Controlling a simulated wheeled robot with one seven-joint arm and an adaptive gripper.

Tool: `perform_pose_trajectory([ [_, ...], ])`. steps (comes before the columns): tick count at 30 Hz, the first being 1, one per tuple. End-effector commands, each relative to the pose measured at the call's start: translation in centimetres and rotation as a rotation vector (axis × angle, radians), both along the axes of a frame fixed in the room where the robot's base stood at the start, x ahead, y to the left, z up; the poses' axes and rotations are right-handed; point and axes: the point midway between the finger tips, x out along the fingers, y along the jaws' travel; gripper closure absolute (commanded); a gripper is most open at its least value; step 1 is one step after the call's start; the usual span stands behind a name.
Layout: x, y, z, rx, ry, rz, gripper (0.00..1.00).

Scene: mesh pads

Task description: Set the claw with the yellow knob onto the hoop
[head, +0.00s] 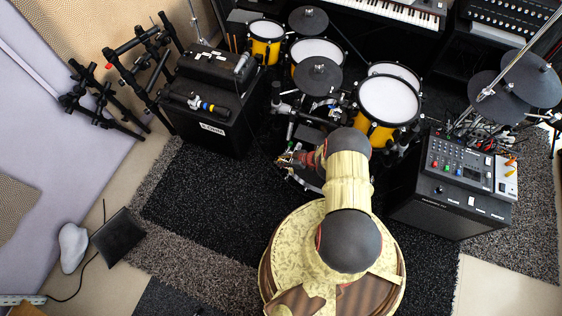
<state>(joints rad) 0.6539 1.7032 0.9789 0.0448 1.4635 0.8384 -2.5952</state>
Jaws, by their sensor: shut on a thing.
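My gripper (288,159) is low in front of the drum kit, just left of my arm. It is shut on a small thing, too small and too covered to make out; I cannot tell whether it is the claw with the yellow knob. A pale curved rim, perhaps the hoop (303,184), shows just below my gripper, partly hidden by my arm. I cannot tell whether the held thing touches it. A small dark piece with blue and yellow parts (207,106) lies on the black speaker box at left.
The black speaker box (212,133) stands left of the kit. Yellow drums (388,101) and dark cymbals stand behind my gripper. A mixer (462,163) sits on another black box at right. The dark rug (210,203) is clear at left.

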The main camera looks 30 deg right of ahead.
Motion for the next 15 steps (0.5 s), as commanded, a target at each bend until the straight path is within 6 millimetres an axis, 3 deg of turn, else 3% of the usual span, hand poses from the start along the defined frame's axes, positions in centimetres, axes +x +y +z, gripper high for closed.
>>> perform_pose_trajectory([
  [1,-1.02,1.01,-0.66,0.015,0.011,0.008,1.00],
  [13,-1.13,1.13,-0.62,0.020,0.008,0.010,1.00],
  [14,-1.13,1.14,-0.63,0.020,0.008,0.010,0.74],
  [15,-1.12,1.14,-0.62,0.020,0.008,0.010,0.71],
])
